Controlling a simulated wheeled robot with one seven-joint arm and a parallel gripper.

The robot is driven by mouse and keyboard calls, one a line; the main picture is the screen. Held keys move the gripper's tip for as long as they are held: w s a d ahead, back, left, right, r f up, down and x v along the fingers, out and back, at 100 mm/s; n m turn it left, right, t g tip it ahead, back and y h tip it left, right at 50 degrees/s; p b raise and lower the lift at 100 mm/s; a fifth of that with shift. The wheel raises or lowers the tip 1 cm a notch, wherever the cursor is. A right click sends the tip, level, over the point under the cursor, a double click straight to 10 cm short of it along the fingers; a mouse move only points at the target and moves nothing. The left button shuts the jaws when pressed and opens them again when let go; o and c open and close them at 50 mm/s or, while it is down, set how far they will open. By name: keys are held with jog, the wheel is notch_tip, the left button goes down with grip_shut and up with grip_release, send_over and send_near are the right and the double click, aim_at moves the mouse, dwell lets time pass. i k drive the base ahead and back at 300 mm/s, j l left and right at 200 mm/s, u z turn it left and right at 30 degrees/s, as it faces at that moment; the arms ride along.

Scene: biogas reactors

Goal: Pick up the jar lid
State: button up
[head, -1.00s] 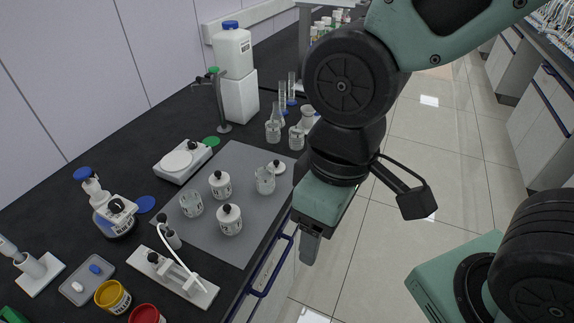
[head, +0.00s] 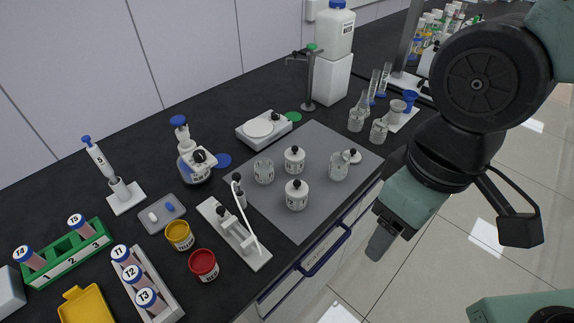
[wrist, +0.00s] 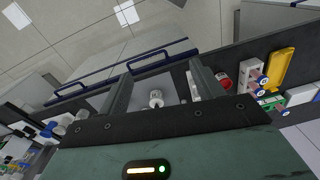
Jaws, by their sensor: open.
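A loose jar lid (head: 351,156), white with a black knob, lies on the grey mat (head: 310,225) toward its right edge, beside an open glass jar (head: 338,167). Another open glass jar (head: 264,171) stands at the mat's left side. Two jars between them, a rear one (head: 294,161) and a front one (head: 297,197), wear white lids with black knobs. My gripper (head: 380,243) is off the bench's front edge, right of and nearer than the loose lid, touching nothing. In the wrist view my gripper (wrist: 160,78) is open and empty, with a white-lidded jar (wrist: 155,98) seen between its fingers.
A balance (head: 264,128) and a blue-capped bottle (head: 195,155) stand behind the mat. Flasks and cylinders (head: 375,112) stand behind the loose lid. A white stand (head: 235,235) and red (head: 203,264) and yellow (head: 179,235) jars are to the left. The mat's front is clear.

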aim_at(355, 157)
jog(key=i+l+u, duration=0.25)
jog(key=l, duration=0.15)
jog(key=l+u, duration=0.2)
jog(key=l, duration=0.2)
jog(key=i+l+u, duration=0.1)
jog(key=l+u, duration=0.15)
jog(key=l, duration=0.2)
jog(key=l+u, duration=0.2)
jog(key=l, duration=0.25)
jog(key=i, duration=0.05)
